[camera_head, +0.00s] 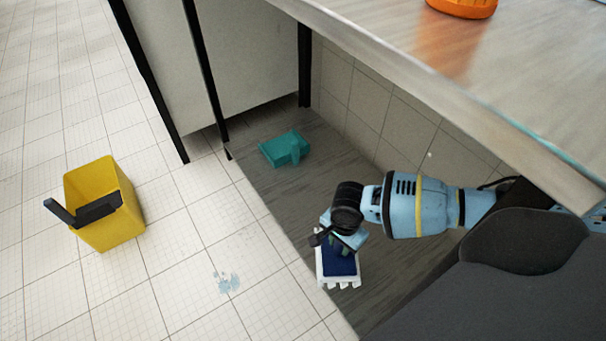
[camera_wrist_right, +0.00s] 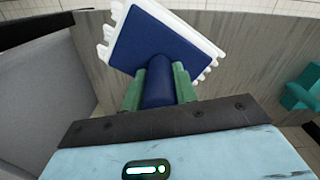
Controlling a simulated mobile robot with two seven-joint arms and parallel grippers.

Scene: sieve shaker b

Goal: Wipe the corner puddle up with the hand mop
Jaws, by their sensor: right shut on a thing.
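My right gripper (camera_head: 341,241) is shut on the hand mop (camera_head: 339,267), which has a dark blue back and a white fringed pad. In the right wrist view the green fingers (camera_wrist_right: 159,84) clasp its blue handle, and the blue back and white fringe of the mop (camera_wrist_right: 161,40) show beyond them. The mop is over the front edge of the grey wood-grain surface under the table; I cannot tell whether it touches. A pale blue wet-looking patch (camera_head: 228,282) lies on the floor tiles, left of the mop and apart from it. My left gripper is not in view.
A yellow bucket (camera_head: 118,222) with a black top part stands on the floor at left. A teal object (camera_head: 285,149) lies on the grey wood-grain surface (camera_head: 262,188). The tabletop (camera_head: 455,65) overhangs my right arm, with dark legs at left. Tiles between bucket and patch are clear.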

